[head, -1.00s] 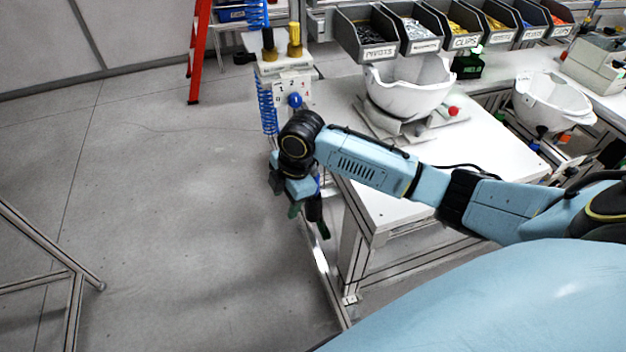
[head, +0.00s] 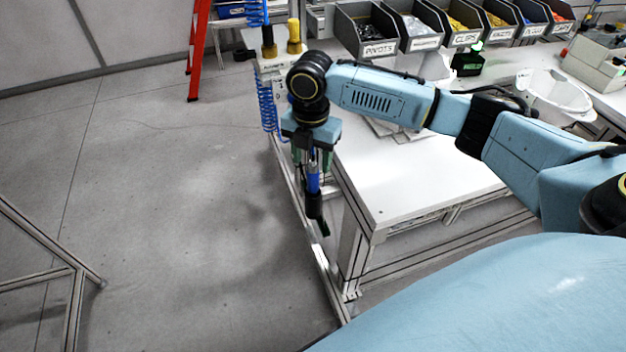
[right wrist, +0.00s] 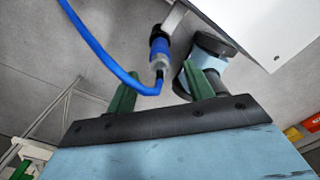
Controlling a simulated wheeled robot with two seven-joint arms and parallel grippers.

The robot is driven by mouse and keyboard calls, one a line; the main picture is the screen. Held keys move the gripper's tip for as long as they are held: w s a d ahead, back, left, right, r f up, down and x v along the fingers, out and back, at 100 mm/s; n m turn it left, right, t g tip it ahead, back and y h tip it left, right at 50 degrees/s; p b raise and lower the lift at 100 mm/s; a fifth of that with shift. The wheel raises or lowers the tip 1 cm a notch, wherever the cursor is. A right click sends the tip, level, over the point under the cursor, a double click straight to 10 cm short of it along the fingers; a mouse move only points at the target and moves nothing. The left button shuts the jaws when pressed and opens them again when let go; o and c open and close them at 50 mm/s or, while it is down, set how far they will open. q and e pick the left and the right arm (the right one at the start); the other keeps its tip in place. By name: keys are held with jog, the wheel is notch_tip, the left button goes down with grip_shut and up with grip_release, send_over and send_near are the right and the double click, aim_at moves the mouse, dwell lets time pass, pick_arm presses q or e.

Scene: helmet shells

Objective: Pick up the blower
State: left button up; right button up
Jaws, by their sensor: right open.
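The blower, with a blue and black body, hangs at the corner of the white workbench; its blue part (head: 313,182) shows just below my right gripper in the head view. In the right wrist view the blower (right wrist: 160,48) lies ahead of and between the two green fingers, with its blue hose curving off to the left. My right gripper (head: 312,160) points down and is open, with its fingers (right wrist: 160,90) apart. Whether a finger touches the blower I cannot tell. My left gripper is not in view.
The white workbench (head: 410,185) is right of the gripper, its metal frame close by. A post with a blue coiled hose (head: 267,105) stands behind. A white helmet shell (head: 555,95) and labelled bins (head: 465,28) are at the back.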

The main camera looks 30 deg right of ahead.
aim_at(313, 173)
jog(key=f, duration=0.5)
jog(key=shift+w+d+f, duration=0.1)
jog(key=shift+d+f, duration=0.15)
jog(key=shift+f, duration=0.1)
jog(key=c, duration=0.8)
